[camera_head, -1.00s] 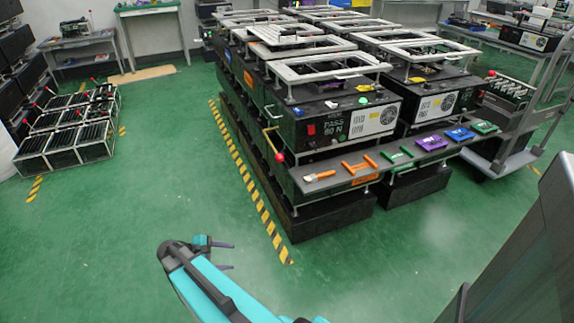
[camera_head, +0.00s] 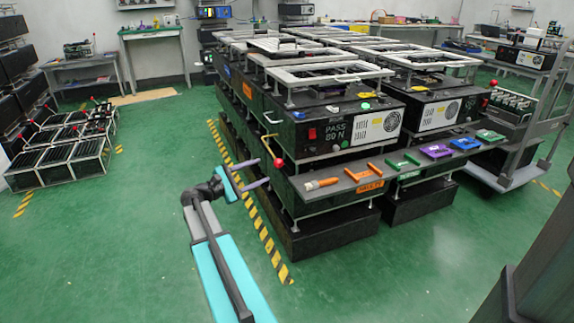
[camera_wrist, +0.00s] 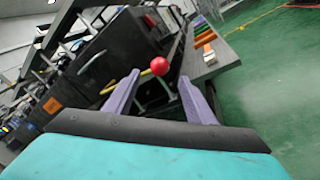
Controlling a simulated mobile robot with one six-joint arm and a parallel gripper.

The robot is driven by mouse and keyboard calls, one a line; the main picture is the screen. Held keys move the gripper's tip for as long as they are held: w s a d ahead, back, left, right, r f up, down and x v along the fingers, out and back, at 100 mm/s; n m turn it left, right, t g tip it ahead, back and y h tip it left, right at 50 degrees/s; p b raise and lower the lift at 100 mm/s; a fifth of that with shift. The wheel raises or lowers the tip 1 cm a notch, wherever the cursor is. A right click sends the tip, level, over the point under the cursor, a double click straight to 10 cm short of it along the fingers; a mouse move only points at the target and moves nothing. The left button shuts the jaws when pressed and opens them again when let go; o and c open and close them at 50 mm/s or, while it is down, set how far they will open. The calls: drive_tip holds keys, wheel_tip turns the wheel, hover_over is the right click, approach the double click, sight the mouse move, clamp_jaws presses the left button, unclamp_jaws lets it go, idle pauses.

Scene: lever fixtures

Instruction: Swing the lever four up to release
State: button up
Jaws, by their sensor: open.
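A lever with a red ball knob (camera_head: 278,163) and a thin pale-yellow handle sits at the left front corner of the black unit marked "PASS 80 N" (camera_head: 338,130). Its knob hangs low. My gripper (camera_head: 257,171) is open and empty, just left of the knob, with its purple fingers pointing toward the unit. In the wrist view the knob (camera_wrist: 159,66) appears beyond and between the two spread fingertips, apart from them. Whether this lever is number four cannot be read.
A shelf (camera_head: 335,195) with orange, green, purple and blue tools juts out at the unit's front, right of the knob. Racks with red-knobbed levers (camera_head: 65,145) stand at far left.

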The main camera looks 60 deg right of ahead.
drive_tip(key=shift+d, duration=0.1)
drive_tip(key=b+x, duration=0.3)
drive_tip(key=x, duration=1)
drive_tip(key=shift+s+d, duration=0.2)
drive_tip(key=shift+d, duration=0.1)
drive_tip(key=shift+f, duration=0.1)
drive_tip(key=shift+c, duration=0.4)
clamp_jaws()
drive_tip(key=shift+a, duration=0.1)
